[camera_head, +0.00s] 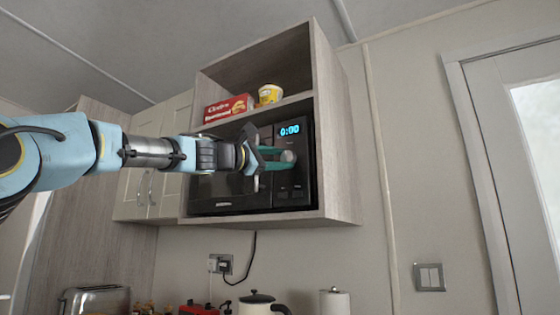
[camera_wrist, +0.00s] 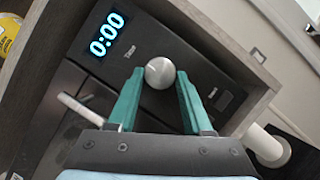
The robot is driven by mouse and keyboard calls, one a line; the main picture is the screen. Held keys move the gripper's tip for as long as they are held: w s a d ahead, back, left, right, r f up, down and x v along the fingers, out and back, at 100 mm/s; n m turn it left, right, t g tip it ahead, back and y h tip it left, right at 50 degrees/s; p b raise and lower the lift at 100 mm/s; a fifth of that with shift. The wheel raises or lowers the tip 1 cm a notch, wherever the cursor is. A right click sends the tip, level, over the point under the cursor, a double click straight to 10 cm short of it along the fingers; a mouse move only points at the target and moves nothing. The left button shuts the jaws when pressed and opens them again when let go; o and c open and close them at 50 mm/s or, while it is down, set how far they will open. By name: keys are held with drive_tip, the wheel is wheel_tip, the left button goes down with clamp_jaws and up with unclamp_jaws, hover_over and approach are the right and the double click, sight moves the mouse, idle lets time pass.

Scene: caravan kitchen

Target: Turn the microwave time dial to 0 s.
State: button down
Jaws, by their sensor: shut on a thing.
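The black microwave (camera_head: 235,187) sits in the lower bay of a wooden wall cabinet. Its blue display (camera_head: 289,130) reads 0:00, and the same display shows in the wrist view (camera_wrist: 106,34). The round silver time dial (camera_head: 288,156) is below the display; it also shows in the wrist view (camera_wrist: 159,73). My gripper (camera_head: 283,159) reaches in from the left, with its green fingers on either side of the dial. In the wrist view the fingertips (camera_wrist: 158,76) are shut on the dial. The side of the dial facing the panel is hidden.
A red box (camera_head: 228,108) and a yellow tub (camera_head: 269,94) stand on the shelf above the microwave. The microwave's door handle (camera_wrist: 80,108) is close to my gripper. A kettle (camera_head: 262,304), a paper roll (camera_head: 334,302) and a toaster (camera_head: 94,300) stand below the cabinet.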

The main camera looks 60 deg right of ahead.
drive_tip(key=shift+c, duration=1.6)
unclamp_jaws()
drive_tip(key=shift+w+a+f+b, duration=0.15)
drive_tip(key=shift+a+b, duration=0.2)
drive_tip(key=shift+b, duration=0.1)
drive_tip(key=b+v, duration=0.6)
drive_tip(key=v, duration=0.4)
